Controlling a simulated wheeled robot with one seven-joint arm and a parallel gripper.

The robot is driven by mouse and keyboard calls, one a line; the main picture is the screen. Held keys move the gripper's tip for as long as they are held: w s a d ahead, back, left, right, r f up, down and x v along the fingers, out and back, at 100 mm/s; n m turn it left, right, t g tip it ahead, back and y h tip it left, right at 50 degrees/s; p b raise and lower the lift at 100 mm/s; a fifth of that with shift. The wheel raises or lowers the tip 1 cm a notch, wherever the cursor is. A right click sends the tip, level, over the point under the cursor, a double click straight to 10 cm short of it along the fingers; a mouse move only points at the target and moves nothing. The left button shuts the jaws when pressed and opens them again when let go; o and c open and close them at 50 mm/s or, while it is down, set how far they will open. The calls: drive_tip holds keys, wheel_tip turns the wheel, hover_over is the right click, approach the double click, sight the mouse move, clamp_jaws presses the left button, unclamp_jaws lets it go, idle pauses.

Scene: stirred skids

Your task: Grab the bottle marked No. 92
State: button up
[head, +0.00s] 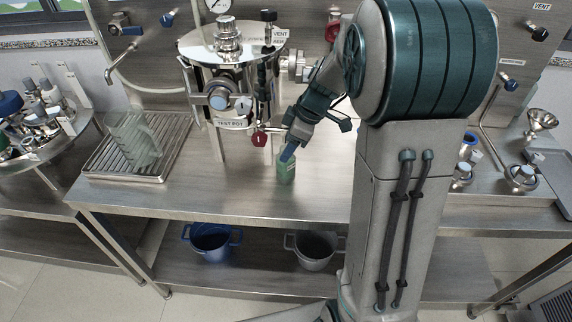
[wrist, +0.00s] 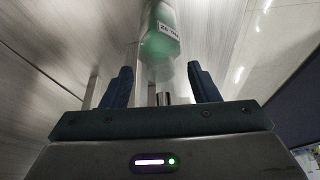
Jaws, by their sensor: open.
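A small green bottle (head: 286,170) stands on the steel bench in front of the test pot. In the wrist view the green bottle (wrist: 160,38) shows a white label that appears to read No. 92, partly cut by the top edge. My gripper (head: 287,153) is at the bottle's top in the head view, its blue fingers pointing down toward it. In the wrist view my gripper (wrist: 162,82) is open, with a finger at either side, and the bottle lies beyond the fingertips, roughly centred between them. I cannot tell whether anything touches.
The steel test pot (head: 231,80) with a red knob (head: 259,140) stands close behind the bottle. A clear jug (head: 134,139) sits on a drain rack (head: 104,168) at left. The bench front (head: 215,198) is clear. Buckets stand on the shelf below.

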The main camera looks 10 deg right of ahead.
clamp_jaws()
drive_tip(key=shift+r, duration=0.15)
